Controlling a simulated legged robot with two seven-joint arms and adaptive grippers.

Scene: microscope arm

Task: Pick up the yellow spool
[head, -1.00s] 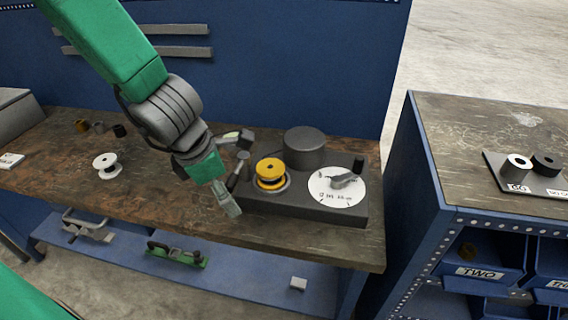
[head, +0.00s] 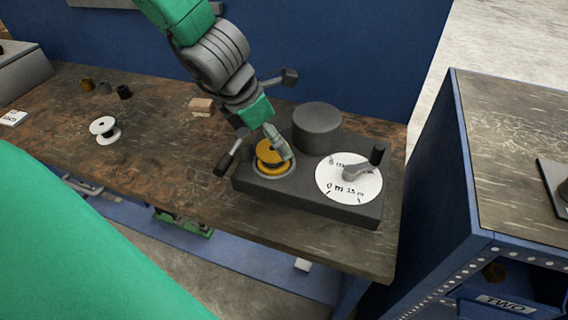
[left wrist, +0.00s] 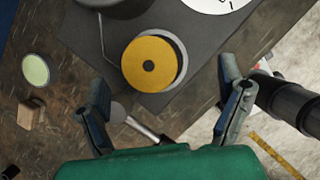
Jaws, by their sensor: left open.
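The yellow spool (head: 268,154) sits upright in a round grey seat at the left end of the dark device (head: 310,199) on the workbench. My left gripper (head: 262,138) is open just above the spool, one finger partly covering its right side. In the left wrist view the spool (left wrist: 148,64) shows its round top with a dark centre hole. The open fingers of the left gripper (left wrist: 163,76) stand apart on either side of it, with nothing between them visibly gripped. My right gripper is not in view.
A blue cabinet stands right, across a gap.

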